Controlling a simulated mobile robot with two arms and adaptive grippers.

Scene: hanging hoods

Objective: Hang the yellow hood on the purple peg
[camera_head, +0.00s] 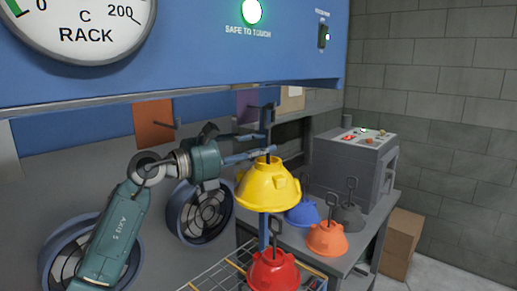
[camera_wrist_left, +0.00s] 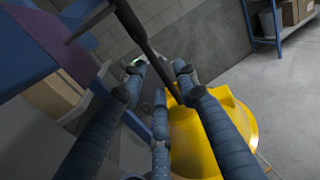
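The yellow hood (camera_head: 268,187) hangs upright in the air from its dark stem, which ends in a hook (camera_head: 268,113) at the top. My left gripper (camera_head: 262,151) has its fingers closed around the stem above the dome. In the left wrist view the fingers (camera_wrist_left: 162,85) surround the stem and the yellow dome (camera_wrist_left: 235,115) lies beyond. A purple plate (camera_head: 249,107) on the wall is partly hidden behind the hook in the head view. My right gripper is out of view.
Blue (camera_head: 301,213), orange (camera_head: 327,239) and dark grey (camera_head: 349,217) hoods stand on a grey table (camera_head: 365,240). A red hood (camera_head: 272,272) is in front, below the yellow one. An orange plate with a peg (camera_head: 154,124) is left on the wall. A blue cabinet (camera_head: 200,50) overhangs above.

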